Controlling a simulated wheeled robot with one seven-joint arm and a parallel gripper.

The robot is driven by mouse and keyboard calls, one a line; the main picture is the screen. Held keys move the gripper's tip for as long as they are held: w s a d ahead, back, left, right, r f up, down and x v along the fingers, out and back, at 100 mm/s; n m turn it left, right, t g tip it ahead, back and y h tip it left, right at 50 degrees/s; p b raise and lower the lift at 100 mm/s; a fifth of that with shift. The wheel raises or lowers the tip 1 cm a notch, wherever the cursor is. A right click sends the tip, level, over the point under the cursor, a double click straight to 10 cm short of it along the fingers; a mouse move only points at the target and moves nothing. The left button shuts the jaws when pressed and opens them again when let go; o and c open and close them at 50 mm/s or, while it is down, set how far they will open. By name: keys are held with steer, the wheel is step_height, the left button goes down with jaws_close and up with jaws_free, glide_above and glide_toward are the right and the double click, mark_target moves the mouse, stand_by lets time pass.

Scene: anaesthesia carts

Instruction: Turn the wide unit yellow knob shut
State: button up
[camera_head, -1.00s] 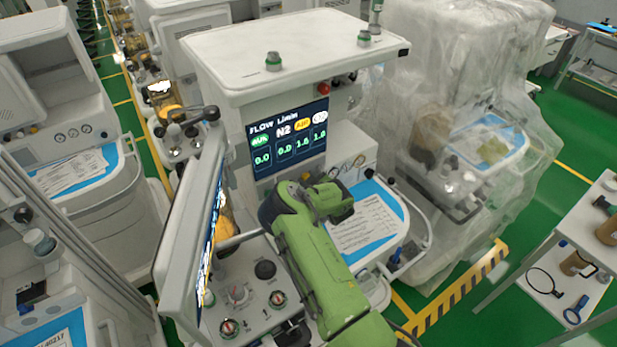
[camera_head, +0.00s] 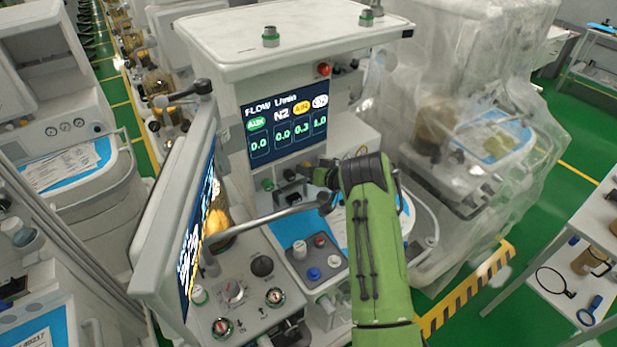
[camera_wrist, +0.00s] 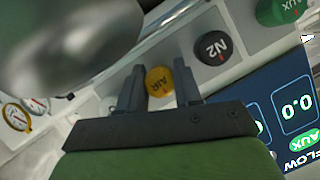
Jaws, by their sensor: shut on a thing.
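The yellow AIR knob (camera_wrist: 159,84) shows in the wrist view between the two dark fingers of my gripper (camera_wrist: 158,75). The fingers are shut on it from both sides. In the head view my gripper (camera_head: 308,177) reaches in under the flow screen (camera_head: 288,130) of the wide unit, and the yellow knob cannot be made out there. The screen reads 0.3 under the yellow AIR label. The black N2 knob (camera_wrist: 213,48) and the green AUX knob (camera_wrist: 280,9) sit beside the yellow one, apart from the fingers.
Round gauges (camera_wrist: 17,115) are at the left of the wrist view. A tilted monitor (camera_head: 180,220) on a grey support arm (camera_head: 270,215) stands close left of my arm. A plastic-covered cart (camera_head: 490,110) stands to the right.

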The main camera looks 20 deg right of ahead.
steer(key=shift+f+m+b, duration=0.1)
steer(key=shift+m+b, duration=0.2)
steer(key=shift+b, duration=0.1)
steer(key=o, duration=0.8)
steer(key=shift+c, duration=0.2)
steer(key=b+v, duration=0.2)
steer(key=v, duration=1.3)
steer(key=shift+s+d+b, duration=0.2)
steer(key=shift+d+b, duration=0.1)
steer(key=shift+d, duration=0.05)
steer(key=shift+r, duration=0.2)
